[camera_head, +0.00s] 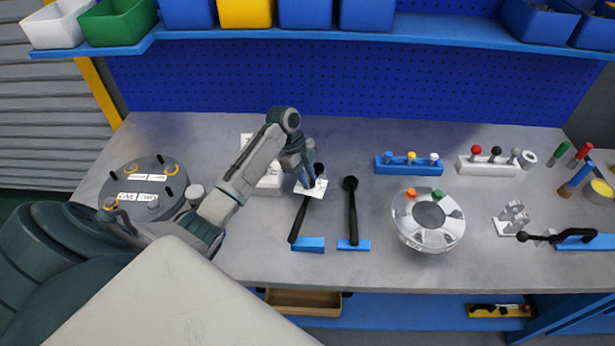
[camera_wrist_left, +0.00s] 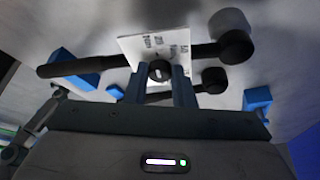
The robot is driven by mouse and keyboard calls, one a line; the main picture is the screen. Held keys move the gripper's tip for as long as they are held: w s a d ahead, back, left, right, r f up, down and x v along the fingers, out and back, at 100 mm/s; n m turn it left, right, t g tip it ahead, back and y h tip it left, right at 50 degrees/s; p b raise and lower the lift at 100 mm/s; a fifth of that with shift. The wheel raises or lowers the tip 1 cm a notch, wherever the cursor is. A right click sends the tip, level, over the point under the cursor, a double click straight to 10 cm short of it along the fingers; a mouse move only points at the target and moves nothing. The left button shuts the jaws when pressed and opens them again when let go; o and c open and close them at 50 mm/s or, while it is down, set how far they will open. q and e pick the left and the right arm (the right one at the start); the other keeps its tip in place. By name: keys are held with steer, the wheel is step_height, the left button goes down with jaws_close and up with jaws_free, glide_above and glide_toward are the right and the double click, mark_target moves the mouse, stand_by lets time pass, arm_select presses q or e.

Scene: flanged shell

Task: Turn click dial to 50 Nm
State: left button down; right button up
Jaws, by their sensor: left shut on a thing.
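My left gripper (camera_head: 306,184) reaches down over the middle of the bench. In the left wrist view its two fingers (camera_wrist_left: 164,84) are shut on a small black dial (camera_wrist_left: 159,70) with a pale mark on it. The dial sits in front of a white card (camera_wrist_left: 160,47) with small printed markings, too blurred to read surely. The card also shows in the head view (camera_head: 318,189). A black wrench (camera_head: 302,216) lies along the card and rests on a blue block (camera_head: 309,245). The fingers partly hide the dial, so its setting cannot be told. My right gripper is not in view.
A second black wrench (camera_head: 352,213) lies close to the right. A silver flanged shell (camera_head: 430,237) stands further right, with blue (camera_head: 408,170) and white (camera_head: 487,168) pin racks behind it. A round grey fixture (camera_head: 170,205) stands left, near my arm.

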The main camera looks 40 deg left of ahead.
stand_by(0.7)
arm_select(q)
steer(key=c, duration=1.2)
jaws_free()
steer(key=shift+r, duration=0.1)
steer(key=b+v, duration=0.3)
steer(key=v, duration=0.7)
steer(key=shift+a+r, duration=0.2)
steer(key=shift+r, duration=0.15)
